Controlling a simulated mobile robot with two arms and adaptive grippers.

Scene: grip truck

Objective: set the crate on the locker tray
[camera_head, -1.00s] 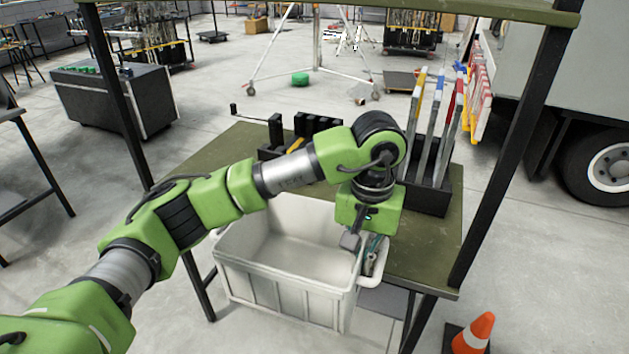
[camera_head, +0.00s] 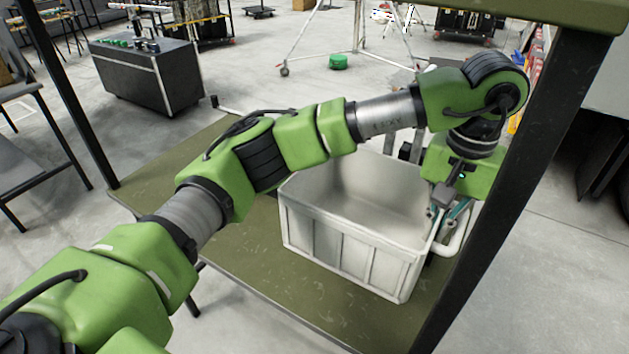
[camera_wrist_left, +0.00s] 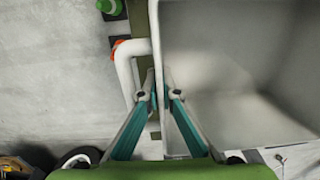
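The white crate (camera_head: 340,245) is upright and looks empty, over the olive-green tabletop (camera_head: 240,262) between dark posts, which I take to be the locker tray. I cannot tell whether the crate's base touches that surface. My left gripper (camera_head: 442,215) is at the crate's right side, pointing down. In the left wrist view, my left gripper (camera_wrist_left: 159,95) has its fingers on either side of the crate's wall (camera_wrist_left: 157,55), closed on it. The crate's white tubular handle (camera_wrist_left: 124,70) is beside the fingers. My right gripper is in no view.
A dark post (camera_head: 520,170) stands close to the right of my left gripper. An olive upper shelf (camera_head: 540,8) crosses the top right. Bare tabletop lies left and in front of the crate. A black cabinet (camera_head: 150,75) stands on the floor behind.

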